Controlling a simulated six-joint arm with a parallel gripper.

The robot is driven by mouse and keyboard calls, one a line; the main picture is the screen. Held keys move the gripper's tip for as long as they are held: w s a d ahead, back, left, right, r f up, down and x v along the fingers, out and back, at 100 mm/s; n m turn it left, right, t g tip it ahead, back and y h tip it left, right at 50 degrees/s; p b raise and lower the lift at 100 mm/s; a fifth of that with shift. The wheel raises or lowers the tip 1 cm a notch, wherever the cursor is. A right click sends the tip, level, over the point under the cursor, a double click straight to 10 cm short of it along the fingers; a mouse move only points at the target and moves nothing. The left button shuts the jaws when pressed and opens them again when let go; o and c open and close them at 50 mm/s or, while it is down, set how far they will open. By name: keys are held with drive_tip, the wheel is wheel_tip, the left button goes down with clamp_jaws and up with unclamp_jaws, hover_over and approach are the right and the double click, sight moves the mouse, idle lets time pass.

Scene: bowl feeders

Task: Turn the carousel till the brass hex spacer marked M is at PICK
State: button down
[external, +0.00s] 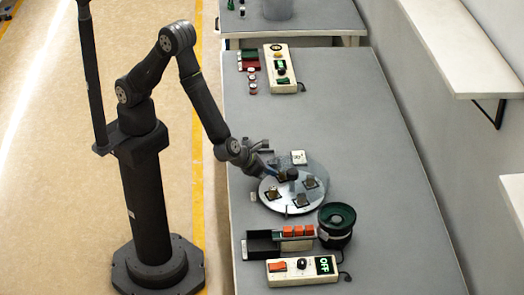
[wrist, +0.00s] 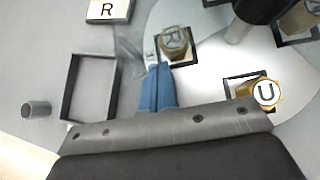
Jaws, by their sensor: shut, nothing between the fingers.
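The carousel, a round pale disc (external: 272,204), lies on the bench with several spacers in square black-edged nests. A dark knob (external: 292,174) stands near its middle; it also shows in the wrist view (wrist: 262,8). In the wrist view, one brass spacer (wrist: 266,94) is marked U. Another spacer (wrist: 175,43) carries a faint letter that I cannot read surely. A third (wrist: 300,18) is cut off at the top right. I cannot make out an M or a PICK label. My gripper (wrist: 157,72) is shut and empty, its blue fingertips just below the faint-lettered spacer.
A green bowl feeder (external: 337,219) and a control box reading OFF (external: 302,269) stand in front. Bench right of the disc is clear.

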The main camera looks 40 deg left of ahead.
drive_tip(key=s, duration=0.1)
drive_tip(key=s+a, duration=0.2)
drive_tip(key=s, duration=0.1)
drive_tip(key=shift+s+r, duration=0.1)
drive_tip(key=v, duration=0.9)
approach(268, 183)
drive_tip(key=x, duration=0.6)
drive_tip(key=shift+w+d+r, duration=0.1)
drive_tip(key=shift+w+d, duration=0.15)
drive_tip(key=shift+w, duration=0.25)
drive_tip(key=shift+w+d, duration=0.25)
drive_tip(key=shift+w, duration=0.3)
drive_tip(key=shift+w+d, duration=0.3)
drive_tip(key=shift+w, duration=0.2)
